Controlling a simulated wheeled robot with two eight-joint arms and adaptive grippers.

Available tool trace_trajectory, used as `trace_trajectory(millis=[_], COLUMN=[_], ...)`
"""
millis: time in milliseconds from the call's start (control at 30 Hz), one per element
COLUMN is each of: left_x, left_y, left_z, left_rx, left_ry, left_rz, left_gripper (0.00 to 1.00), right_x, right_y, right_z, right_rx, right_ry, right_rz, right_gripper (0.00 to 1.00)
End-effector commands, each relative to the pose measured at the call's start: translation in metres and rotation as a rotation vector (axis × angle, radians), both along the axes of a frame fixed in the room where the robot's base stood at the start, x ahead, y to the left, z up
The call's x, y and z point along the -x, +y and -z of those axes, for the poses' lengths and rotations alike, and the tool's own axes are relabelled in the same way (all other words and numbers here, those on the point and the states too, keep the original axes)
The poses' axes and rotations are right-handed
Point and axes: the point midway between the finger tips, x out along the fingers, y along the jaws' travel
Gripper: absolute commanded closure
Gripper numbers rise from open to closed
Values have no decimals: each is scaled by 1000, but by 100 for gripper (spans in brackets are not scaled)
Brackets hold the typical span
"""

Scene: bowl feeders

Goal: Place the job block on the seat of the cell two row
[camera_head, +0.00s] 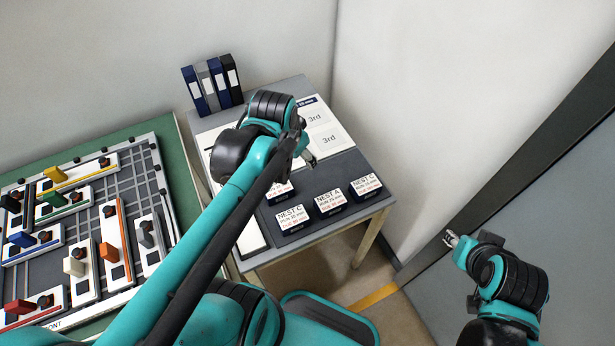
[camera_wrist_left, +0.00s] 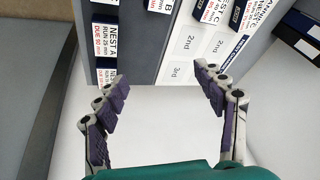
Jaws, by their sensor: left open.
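Several dark blocks with white labels stand on the small grey table. In the head view one reads NEST C (camera_head: 293,219), one NEST A (camera_head: 329,203) and one NEST C (camera_head: 365,186); another (camera_head: 280,193) is partly hidden by my left arm. A white sheet (camera_head: 325,140) with boxes marked 3rd lies behind them. The wrist view shows its 2nd and 3rd boxes (camera_wrist_left: 190,46) and a NEST A block (camera_wrist_left: 105,40). No cell two label is readable. My left gripper (camera_head: 309,158) is open and empty above the table; its fingers (camera_wrist_left: 160,92) spread wide. My right gripper (camera_head: 452,239) is off to the right, away from the blocks.
Binders (camera_head: 212,85) stand at the table's back left corner. A grey board (camera_head: 85,225) with several coloured fixtures lies on a green table at left. A white wall (camera_head: 430,100) rises close along the small table's right side. Grey tabletop (camera_head: 340,170) is bare between sheet and blocks.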

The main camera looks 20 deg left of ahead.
Motion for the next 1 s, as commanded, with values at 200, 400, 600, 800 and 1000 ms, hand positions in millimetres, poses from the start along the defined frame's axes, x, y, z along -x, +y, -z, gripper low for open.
trace_trajectory(millis=[200,400,600,800,1000], left_x=[42,55,56,56,56], left_y=[-47,-61,-62,-62,-62], left_z=[3,7,7,17,15], left_rx=[112,174,180,179,179], left_ry=[-162,-223,-230,-228,-228], left_rz=[-127,-183,-190,-189,-189], left_gripper=[30,30,30,30,30], right_x=[0,0,0,0,0], right_y=[0,0,0,0,0], right_z=[0,0,0,10,7], right_rx=[0,0,0,0,0], right_ry=[0,0,0,0,0], right_rz=[0,0,0,0,0], right_gripper=[66,66,66,66,66])
